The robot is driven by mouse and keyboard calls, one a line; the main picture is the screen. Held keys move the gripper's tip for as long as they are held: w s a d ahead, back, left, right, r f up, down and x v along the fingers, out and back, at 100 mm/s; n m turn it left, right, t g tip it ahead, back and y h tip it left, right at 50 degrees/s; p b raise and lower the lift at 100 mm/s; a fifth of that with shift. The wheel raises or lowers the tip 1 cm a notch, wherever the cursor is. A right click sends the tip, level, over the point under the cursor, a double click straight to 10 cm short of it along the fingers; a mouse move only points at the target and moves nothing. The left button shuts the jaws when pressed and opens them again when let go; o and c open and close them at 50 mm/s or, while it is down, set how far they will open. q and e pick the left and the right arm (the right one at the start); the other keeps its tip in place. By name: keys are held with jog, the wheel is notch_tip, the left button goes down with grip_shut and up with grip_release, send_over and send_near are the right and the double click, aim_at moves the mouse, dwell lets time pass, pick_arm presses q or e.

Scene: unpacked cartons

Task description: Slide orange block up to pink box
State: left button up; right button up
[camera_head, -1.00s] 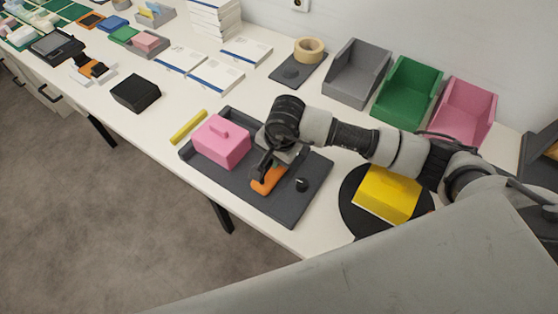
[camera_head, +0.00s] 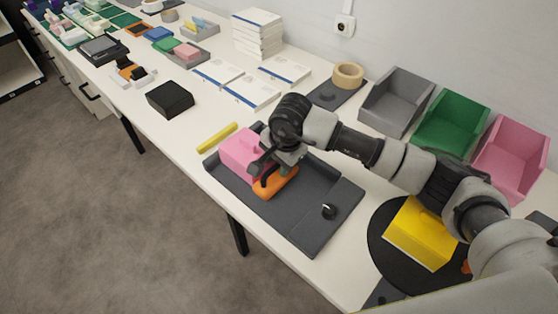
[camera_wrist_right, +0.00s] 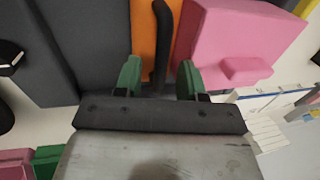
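The orange block (camera_head: 277,184) lies on the dark grey tray (camera_head: 310,222), close beside the pink box (camera_head: 238,148). In the right wrist view a narrow dark strip shows between the orange block (camera_wrist_right: 146,38) and the pink box (camera_wrist_right: 228,45); I cannot tell whether they touch. A black bar-like handle (camera_wrist_right: 162,45) stands on the orange block. My right gripper (camera_wrist_right: 159,80) is over the block, with its green fingertips apart on either side of the handle and gaps visible. In the head view, my right gripper (camera_head: 276,167) partly hides the block and box. My left gripper is out of view.
A black knob (camera_head: 328,211) stands on the tray's right part. A yellow bar (camera_head: 217,137) lies beyond its left edge. A yellow block (camera_head: 421,234) sits on a black disc (camera_head: 383,257) at right. Grey, green and pink bins (camera_head: 510,160) line the wall.

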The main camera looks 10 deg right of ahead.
aim_at(285, 179)
notch_tip(285, 179, up, 11)
jog(key=s+d+b, duration=0.1)
jog(key=shift+s+d+f, duration=0.15)
jog(key=shift+s+f, duration=0.05)
jog(key=shift+s, duration=0.15)
dwell(0.6)
